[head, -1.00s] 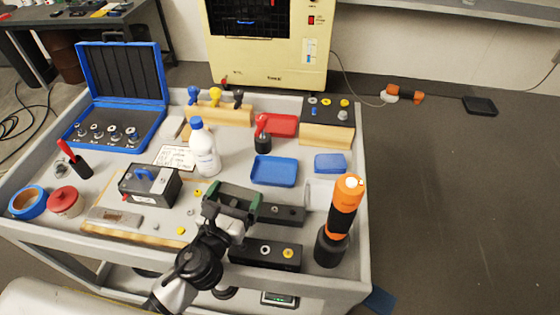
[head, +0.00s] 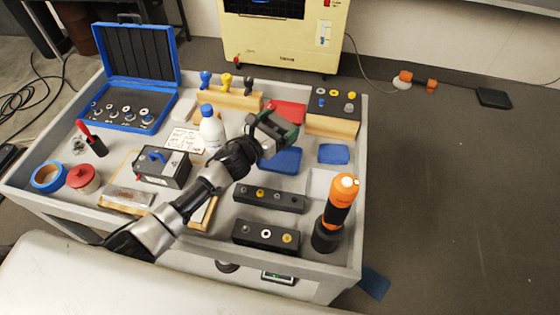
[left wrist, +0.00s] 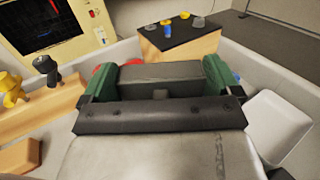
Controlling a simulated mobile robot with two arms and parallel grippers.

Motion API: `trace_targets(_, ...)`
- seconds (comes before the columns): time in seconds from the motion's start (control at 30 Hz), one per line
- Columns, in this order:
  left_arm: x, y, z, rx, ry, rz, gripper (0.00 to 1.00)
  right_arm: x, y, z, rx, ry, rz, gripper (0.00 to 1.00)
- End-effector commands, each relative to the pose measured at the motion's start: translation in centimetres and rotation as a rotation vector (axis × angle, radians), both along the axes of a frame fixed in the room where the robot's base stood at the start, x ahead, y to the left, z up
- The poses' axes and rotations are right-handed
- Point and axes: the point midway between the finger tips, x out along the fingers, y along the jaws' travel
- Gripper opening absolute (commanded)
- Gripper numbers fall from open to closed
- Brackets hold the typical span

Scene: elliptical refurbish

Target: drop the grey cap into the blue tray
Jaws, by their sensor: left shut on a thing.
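My left gripper (head: 280,126) is above the cart, over the area between the red tray and the larger blue tray. Its green fingers also show in the left wrist view (left wrist: 158,75). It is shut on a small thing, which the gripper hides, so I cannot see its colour. The larger blue tray (head: 286,161) lies just below and in front of the gripper, partly covered by it. A smaller blue tray (head: 333,154) lies to its right. My right gripper is not in view.
A red tray (head: 292,107) is behind the gripper. A wooden stand (head: 331,125) with coloured caps is at the back right. A white bottle (head: 212,130) stands left of the gripper. Black blocks with caps (head: 266,235) and an orange flashlight (head: 341,195) are in front.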

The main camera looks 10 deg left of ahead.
Motion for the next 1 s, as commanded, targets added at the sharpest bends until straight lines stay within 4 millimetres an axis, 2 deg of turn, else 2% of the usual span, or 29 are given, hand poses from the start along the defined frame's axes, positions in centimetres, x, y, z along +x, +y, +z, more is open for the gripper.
trace_targets(0.03, 0.0, 0.0, -1.2, -0.003, 0.001, 0.0, 0.35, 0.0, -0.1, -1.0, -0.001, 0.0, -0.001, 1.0)
trace_targets(0.2, 0.0, 0.0, -2.7, -0.002, 0.001, 0.001, 0.35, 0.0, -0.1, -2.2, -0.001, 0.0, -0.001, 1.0)
trace_targets(0.63, 0.0, 0.0, -3.3, -0.001, 0.0, 0.001, 0.35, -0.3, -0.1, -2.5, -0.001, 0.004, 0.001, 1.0)
trace_targets(0.67, 0.0, 0.0, -3.3, -0.001, 0.0, 0.001, 0.93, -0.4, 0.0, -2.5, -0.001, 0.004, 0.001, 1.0)
trace_targets(0.7, 0.0, 0.0, -3.3, -0.001, 0.0, 0.001, 0.99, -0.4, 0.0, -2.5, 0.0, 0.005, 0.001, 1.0)
trace_targets(1.0, -0.3, 0.2, -3.4, 0.0, 0.001, 0.001, 1.0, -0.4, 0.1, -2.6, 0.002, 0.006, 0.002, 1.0)
